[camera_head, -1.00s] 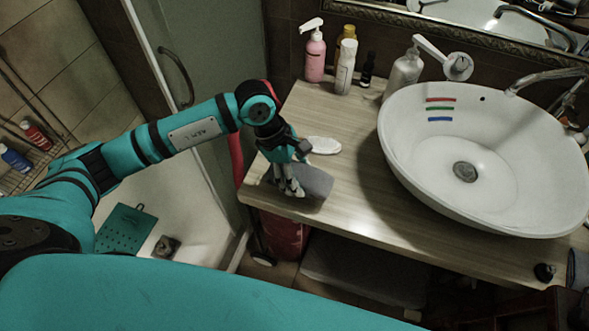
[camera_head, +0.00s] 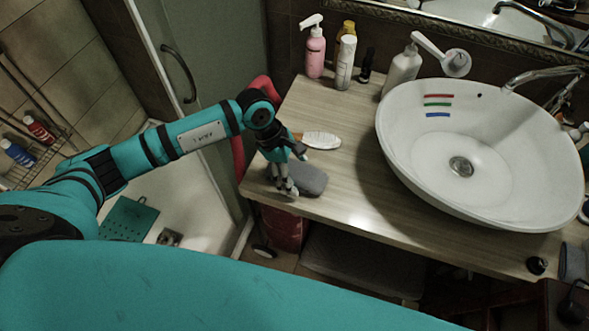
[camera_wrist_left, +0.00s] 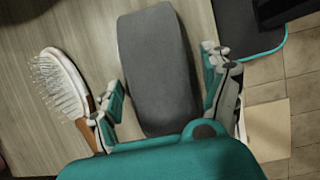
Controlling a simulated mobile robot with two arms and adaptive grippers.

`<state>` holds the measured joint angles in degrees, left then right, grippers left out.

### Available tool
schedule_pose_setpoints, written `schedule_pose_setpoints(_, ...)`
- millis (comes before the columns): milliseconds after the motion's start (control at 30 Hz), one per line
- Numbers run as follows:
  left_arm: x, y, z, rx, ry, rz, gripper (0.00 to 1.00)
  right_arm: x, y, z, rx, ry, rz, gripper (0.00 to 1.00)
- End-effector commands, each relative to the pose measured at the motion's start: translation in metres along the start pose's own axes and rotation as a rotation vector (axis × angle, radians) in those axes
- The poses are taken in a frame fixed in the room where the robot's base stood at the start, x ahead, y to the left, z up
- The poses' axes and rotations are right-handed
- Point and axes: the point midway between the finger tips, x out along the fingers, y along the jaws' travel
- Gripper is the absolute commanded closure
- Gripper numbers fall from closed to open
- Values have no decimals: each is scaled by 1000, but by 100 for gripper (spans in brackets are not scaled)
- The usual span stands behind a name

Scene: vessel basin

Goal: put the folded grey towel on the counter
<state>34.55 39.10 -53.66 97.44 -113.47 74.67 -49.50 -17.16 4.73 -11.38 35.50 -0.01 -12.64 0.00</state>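The folded grey towel (camera_head: 311,180) lies flat on the wooden counter (camera_head: 350,190), close to its front left corner. In the left wrist view the towel (camera_wrist_left: 158,65) shows as a rounded grey block between my fingers. My left gripper (camera_head: 284,188) is low over the counter at the towel's left end. In the left wrist view the left gripper (camera_wrist_left: 165,95) has its fingers spread on either side of the towel, with a gap visible on the right side. The fingertips' exact contact on the left cannot be told. My right gripper is not in view.
A hairbrush (camera_head: 322,140) lies just behind the towel. A pink pump bottle (camera_head: 315,52), a white bottle (camera_head: 344,63) and a soap dispenser (camera_head: 402,70) stand at the back. The white basin (camera_head: 520,200) fills the right. Counter between towel and basin is clear.

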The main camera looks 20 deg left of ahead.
Motion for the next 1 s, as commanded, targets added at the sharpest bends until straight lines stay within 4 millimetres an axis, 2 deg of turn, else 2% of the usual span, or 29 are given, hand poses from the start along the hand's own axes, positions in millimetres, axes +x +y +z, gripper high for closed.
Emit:
schedule_pose_setpoints(267,-1,0,0,0,0,0,13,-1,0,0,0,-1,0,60)
schedule_pose_setpoints(333,-3,0,2,0,0,0,13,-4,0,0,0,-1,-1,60)
schedule_pose_setpoints(433,-11,1,0,1,0,4,13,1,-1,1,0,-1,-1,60)
schedule_pose_setpoints(800,-86,1,-1,1,2,5,13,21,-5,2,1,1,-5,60)
schedule_pose_setpoints(1000,-114,1,0,-1,1,2,13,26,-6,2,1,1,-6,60)
